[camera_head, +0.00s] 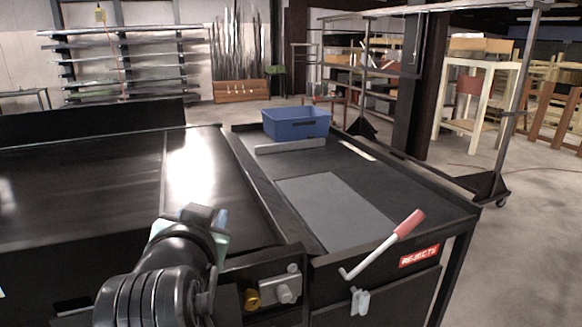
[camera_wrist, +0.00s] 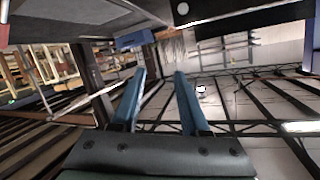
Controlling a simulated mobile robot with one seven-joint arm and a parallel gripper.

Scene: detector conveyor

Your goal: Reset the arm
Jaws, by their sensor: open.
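My arm reaches up from the bottom of the head view, left of centre, in front of the black conveyor (camera_head: 90,200). My gripper's end is mostly hidden behind the wrist there. In the wrist view, my gripper (camera_wrist: 160,73) shows two blue fingers spread apart with nothing between them. That view looks upside down, with the roof beams low in the picture and the table at the top.
Right of the conveyor is a black table with a grey panel (camera_head: 335,207), a blue bin (camera_head: 297,124) at its far end and a "REJECTS" label (camera_head: 419,256). A red-handled lever (camera_head: 385,243) stands at its front edge. Open floor lies to the right.

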